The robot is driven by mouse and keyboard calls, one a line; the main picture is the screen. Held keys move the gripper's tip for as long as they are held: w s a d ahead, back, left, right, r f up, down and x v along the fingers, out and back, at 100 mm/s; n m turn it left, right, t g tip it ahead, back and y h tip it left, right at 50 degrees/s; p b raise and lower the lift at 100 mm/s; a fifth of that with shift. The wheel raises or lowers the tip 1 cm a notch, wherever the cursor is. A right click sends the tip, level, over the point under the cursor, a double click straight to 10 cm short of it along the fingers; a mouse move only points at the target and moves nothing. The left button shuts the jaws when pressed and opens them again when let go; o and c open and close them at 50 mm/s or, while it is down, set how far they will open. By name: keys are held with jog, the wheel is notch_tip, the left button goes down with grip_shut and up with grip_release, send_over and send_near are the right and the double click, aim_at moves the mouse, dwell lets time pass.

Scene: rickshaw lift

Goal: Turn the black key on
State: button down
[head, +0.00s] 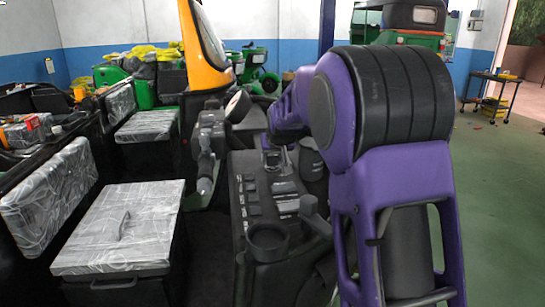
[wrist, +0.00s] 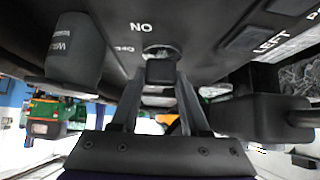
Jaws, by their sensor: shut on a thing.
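The black key (wrist: 160,71) stands in a round metal switch (wrist: 161,52) on the dark dashboard panel, in the middle of the wrist view. The letters "NO" are printed beside the switch. My gripper (wrist: 160,82) has its two fingers shut on the key, one on each side. In the head view my purple arm reaches down to the dashboard (head: 255,195), and the arm covers part of it. The key cannot be made out there.
A dark knob (wrist: 75,50) and a thick lever (wrist: 262,118) flank the fingers in the wrist view. Rocker switches line the panel. Wrapped seats (head: 120,225) fill the left of the head view. Green floor lies open at the right.

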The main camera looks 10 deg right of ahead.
jog(key=shift+a+m+h, duration=0.15)
jog(key=shift+m+h, duration=0.15)
jog(key=shift+m, duration=0.1)
jog(key=shift+m+h+p, duration=0.35)
jog(key=shift+m+h, duration=0.05)
jog(key=m+g+h, duration=0.1)
jog(key=m+h, duration=0.1)
jog(key=m, duration=0.1)
jog(key=shift+m+h+b, duration=0.3)
jog(key=shift+m+g+h, duration=0.4)
jog(key=shift+m+h, duration=0.2)
jog(key=shift+m, duration=0.4)
jog(key=m+g+h+p, duration=0.2)
jog(key=m, duration=0.1)
jog(key=shift+r+m, duration=0.15)
jog(key=shift+m, duration=0.15)
jog(key=shift+m+g+h+p, duration=0.3)
jog(key=shift+m+p, duration=0.2)
jog(key=shift+f, duration=0.2)
